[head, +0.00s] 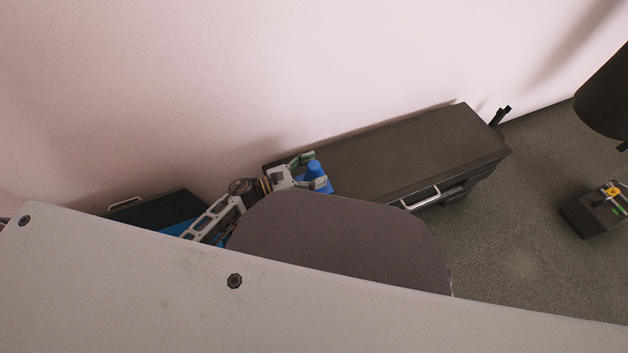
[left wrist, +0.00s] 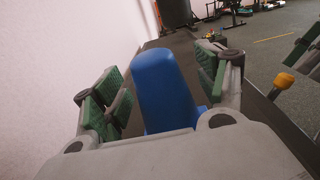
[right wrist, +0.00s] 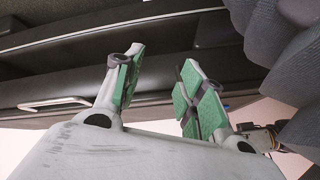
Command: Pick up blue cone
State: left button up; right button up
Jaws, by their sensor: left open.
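The blue cone (head: 315,168) stands upright on the left end of a dark cabinet top in the head view. My left gripper (head: 311,170) is open, with its fingers on either side of the cone. In the left wrist view the cone (left wrist: 163,90) rises between the two green-padded fingers, with a visible gap to the left finger; whether the right finger touches it cannot be told. The lower part of the cone is hidden behind the gripper body. My right gripper (right wrist: 157,90) shows in the right wrist view, open with nothing between its fingers, below a dark cabinet side with a silver handle.
The dark cabinet (head: 400,150) stands along the pink wall, with a silver handle (head: 421,198) on its front. Its top is bare right of the cone. A dark box (head: 594,212) with coloured items sits on the floor at right. Grey floor (head: 520,240) lies open between.

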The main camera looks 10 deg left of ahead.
jog(key=shift+r, duration=0.1)
dwell(0.3)
pick_arm(q)
jog(key=c, duration=1.5)
jog(key=shift+r, duration=0.1)
jog(key=shift+r+p, duration=0.35)
jog(key=shift+r, duration=0.35)
notch_tip(320, 180, up, 7)
jog(key=p, duration=0.3)
jog(key=shift+r, duration=0.7)
pick_arm(e)
notch_tip(320, 180, up, 8)
jog(key=d+n+g+h, duration=0.1)
jog(key=d, duration=0.1)
jog(key=shift+s+r+g, duration=0.15)
jog(key=shift+s+g, duration=0.15)
pick_arm(q)
jog(key=shift+s, duration=0.1)
pick_arm(e)
jog(key=shift+s+a, duration=0.1)
jog(key=shift+s, duration=0.05)
